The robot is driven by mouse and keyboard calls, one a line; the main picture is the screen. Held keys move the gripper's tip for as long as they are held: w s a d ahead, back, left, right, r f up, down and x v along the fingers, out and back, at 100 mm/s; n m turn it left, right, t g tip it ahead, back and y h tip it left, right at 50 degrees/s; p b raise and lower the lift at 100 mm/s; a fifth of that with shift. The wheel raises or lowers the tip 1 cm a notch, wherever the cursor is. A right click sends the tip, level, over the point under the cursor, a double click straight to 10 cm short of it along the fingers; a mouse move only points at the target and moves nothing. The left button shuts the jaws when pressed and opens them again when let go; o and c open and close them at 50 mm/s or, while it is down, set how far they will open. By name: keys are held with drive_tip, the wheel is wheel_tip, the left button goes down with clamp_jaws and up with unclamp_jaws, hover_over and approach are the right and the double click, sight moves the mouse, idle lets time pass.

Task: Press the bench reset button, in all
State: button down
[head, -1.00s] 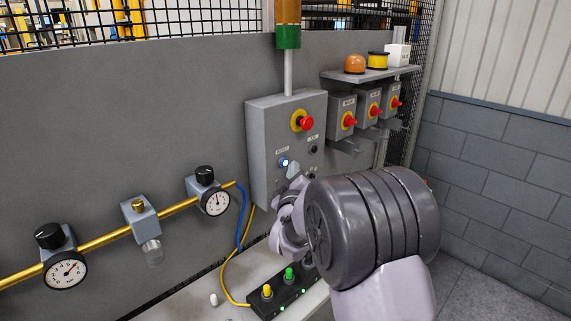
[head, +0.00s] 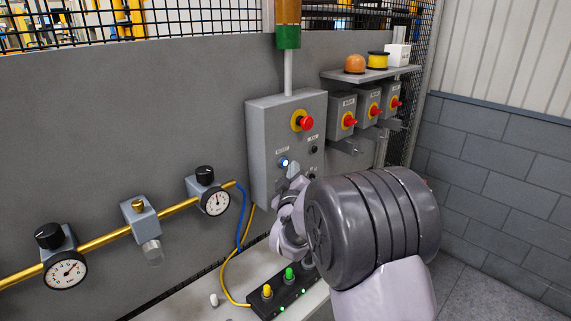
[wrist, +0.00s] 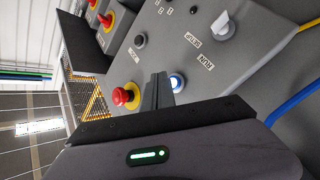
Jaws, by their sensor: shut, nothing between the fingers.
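The lit white button with a blue ring (head: 283,162) sits low on the left of the grey control box's front; the small label above it is hard to read. In the wrist view the same button (wrist: 177,83) shows just right of the fingertips and is partly covered by them. My gripper (wrist: 158,80) is shut and empty, its fingers pointing at the panel. I cannot tell whether the tips touch it. In the head view my gripper's body is below and right of the button, and the fingers are not clear.
The box also carries a red emergency stop (head: 305,123) on a yellow ring, a black button (head: 314,150) and a pale selector knob (wrist: 222,27). Several red-knobbed switch boxes (head: 348,118) are to the right. A black button strip (head: 290,294) lies on the bench below.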

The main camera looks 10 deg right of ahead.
idle(0.4)
drive_tip(key=shift+w+a+b, duration=0.3)
drive_tip(key=shift+w, duration=0.1)
drive_tip(key=shift+w+a, duration=0.25)
drive_tip(key=shift+w, duration=0.1)
idle(0.7)
drive_tip(key=shift+s+d+b, duration=0.1)
drive_tip(key=shift+b, duration=0.2)
drive_tip(key=shift+s+d+b, duration=0.45)
drive_tip(key=shift+s+b, duration=0.1)
drive_tip(key=shift+s, duration=0.1)
